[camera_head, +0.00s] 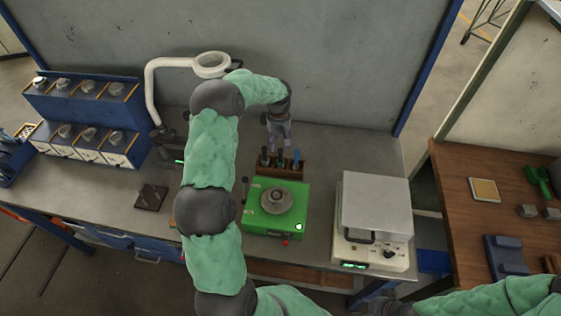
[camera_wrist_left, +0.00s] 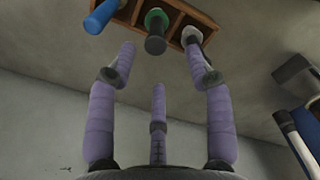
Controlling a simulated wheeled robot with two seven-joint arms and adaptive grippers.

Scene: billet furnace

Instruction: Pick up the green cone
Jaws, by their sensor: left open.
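The green cone (camera_wrist_left: 157,18) shows in the left wrist view as a green collar with a dark grey shaft, seated in the middle of a small wooden rack (camera_wrist_left: 182,18). In the head view the rack (camera_head: 290,172) stands behind the green machine; the green part cannot be made out there. My left gripper (camera_head: 279,146) hangs just behind and above the rack, fingers pointing down towards it. In the left wrist view its purple fingers (camera_wrist_left: 160,58) are spread open and empty, with the cone beyond the fingertips, apart from them. My right gripper (camera_head: 380,306) is partly cut off at the bottom edge.
A blue-handled tool (camera_wrist_left: 102,16) and a pale one (camera_wrist_left: 192,36) flank the cone. A green machine (camera_head: 262,222) stands in front of the rack, a white-grey device (camera_head: 374,207) to its right. A ring lamp (camera_head: 210,66) and the back wall are close to my left arm.

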